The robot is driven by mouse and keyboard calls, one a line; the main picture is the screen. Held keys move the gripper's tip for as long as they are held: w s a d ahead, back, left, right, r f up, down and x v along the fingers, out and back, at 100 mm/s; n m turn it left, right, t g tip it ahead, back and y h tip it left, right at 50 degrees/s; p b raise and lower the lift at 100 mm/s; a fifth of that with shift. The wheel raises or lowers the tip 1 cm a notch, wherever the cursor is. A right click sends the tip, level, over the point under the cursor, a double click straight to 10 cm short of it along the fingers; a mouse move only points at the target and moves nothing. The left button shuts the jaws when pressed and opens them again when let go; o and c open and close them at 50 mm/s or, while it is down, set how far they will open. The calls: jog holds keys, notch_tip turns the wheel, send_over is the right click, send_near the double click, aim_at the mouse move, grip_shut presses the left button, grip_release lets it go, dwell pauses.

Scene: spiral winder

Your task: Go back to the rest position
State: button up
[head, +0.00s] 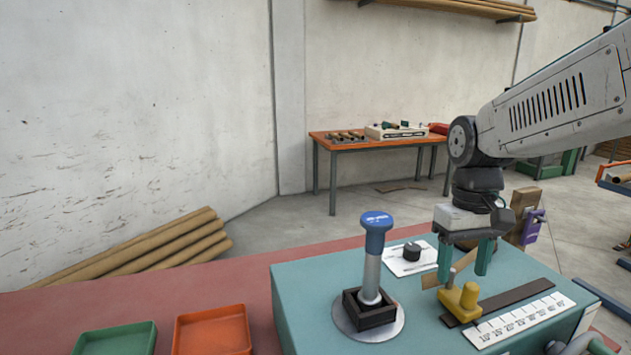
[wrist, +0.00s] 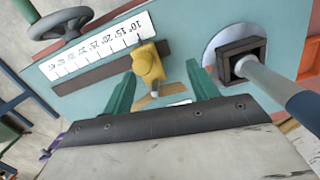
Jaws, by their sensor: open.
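My gripper (head: 466,262) is open, its two green fingers pointing down above the teal machine top (head: 300,290). Below it is a yellow slider block (head: 460,300) on a dark rail, beside a white number scale (head: 522,320). In the wrist view the yellow block (wrist: 148,66) shows just beyond the gap between the fingers (wrist: 160,90); I see nothing held. A lever with a blue knob (head: 376,228) stands upright in a square black socket, left of the gripper. The lever's shaft (wrist: 265,78) also shows at the right of the wrist view.
A green tray (head: 115,340) and an orange tray (head: 212,332) sit at the lower left. A handwheel (wrist: 60,22) is at the machine's edge. An orange workbench (head: 375,140) stands by the wall.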

jog(key=s+d+m+t, duration=0.1)
jog(key=s+m+t, duration=0.1)
jog(key=s, duration=1.7)
jog(key=shift+s+d+r+t, duration=0.15)
jog(key=shift+d+r+t, duration=0.05)
jog(key=shift+t, duration=0.1)
